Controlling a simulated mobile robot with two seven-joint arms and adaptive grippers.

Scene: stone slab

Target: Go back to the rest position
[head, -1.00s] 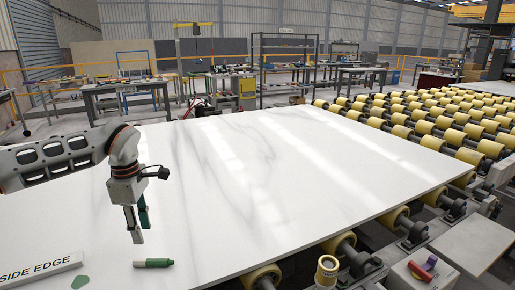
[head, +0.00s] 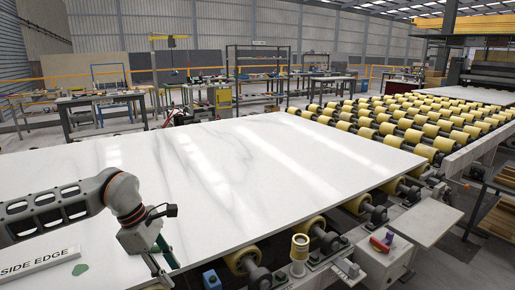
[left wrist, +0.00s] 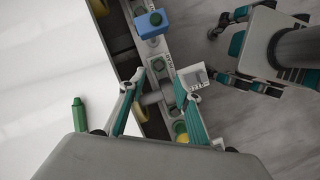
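My left gripper (head: 165,264) hangs at the near edge of the white stone slab (head: 240,175), at the lower left of the head view. In the left wrist view the left gripper (left wrist: 160,78) has its fingers spread, with nothing between them. Below them is the roller frame beside the slab. A green marker (left wrist: 78,114) lies on the slab, left of the fingers and apart from them; in the head view my wrist and gripper hide it.
A "SIDE EDGE" block (head: 40,262) and a green patch (head: 80,269) are on the slab. A blue box (head: 211,280), a cylinder with a yellow band (head: 299,248) and a control box (head: 383,258) stand along the near side. Yellow rollers (head: 420,137) extend behind. Most of the slab is clear.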

